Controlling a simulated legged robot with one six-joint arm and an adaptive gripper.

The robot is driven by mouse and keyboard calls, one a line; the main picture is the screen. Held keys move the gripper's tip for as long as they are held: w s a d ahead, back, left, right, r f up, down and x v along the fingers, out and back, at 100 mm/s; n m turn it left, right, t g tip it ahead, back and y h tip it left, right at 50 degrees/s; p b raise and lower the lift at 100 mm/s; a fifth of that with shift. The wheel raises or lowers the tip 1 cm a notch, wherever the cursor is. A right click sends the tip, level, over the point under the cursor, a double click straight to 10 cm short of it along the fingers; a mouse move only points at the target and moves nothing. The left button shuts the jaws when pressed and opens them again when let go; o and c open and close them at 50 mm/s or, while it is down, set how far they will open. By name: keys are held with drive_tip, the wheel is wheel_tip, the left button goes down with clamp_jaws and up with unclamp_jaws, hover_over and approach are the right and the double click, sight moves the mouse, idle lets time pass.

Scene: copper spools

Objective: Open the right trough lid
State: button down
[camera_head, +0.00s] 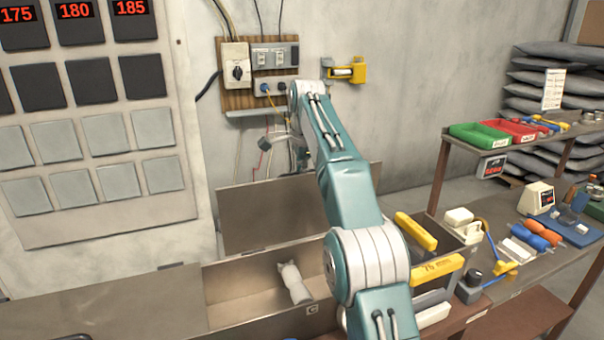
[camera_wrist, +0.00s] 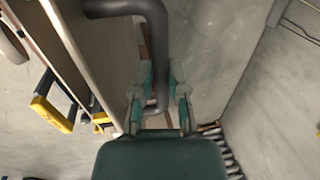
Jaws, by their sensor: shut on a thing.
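The right trough lid (camera_head: 262,218) is a brown-grey metal panel, raised along the back of the open trough (camera_head: 230,295) in the head view. In the wrist view the panel (camera_wrist: 95,45) fills the upper left, with a thick dark grey bent handle (camera_wrist: 158,45). My gripper (camera_wrist: 161,82) has its teal fingers on either side of the handle bar and is shut on it. In the head view my arm covers the right part of the lid, and the grip on the handle cannot be made out. A pale object (camera_head: 294,283) lies inside the trough.
A closed metal cover (camera_head: 110,305) lies to the left. Right of my arm is a bin with yellow handles (camera_head: 436,270), then a bench with tools and a shelf with green (camera_head: 480,134) and red trays. A switch board (camera_head: 262,70) hangs on the wall behind.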

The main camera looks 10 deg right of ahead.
drive_tip(key=shift+f, duration=0.1)
drive_tip(key=c, duration=0.6)
unclamp_jaws()
drive_tip(key=shift+a, duration=0.1)
drive_tip(key=shift+c, duration=0.2)
drive_tip(key=shift+s, duration=0.1)
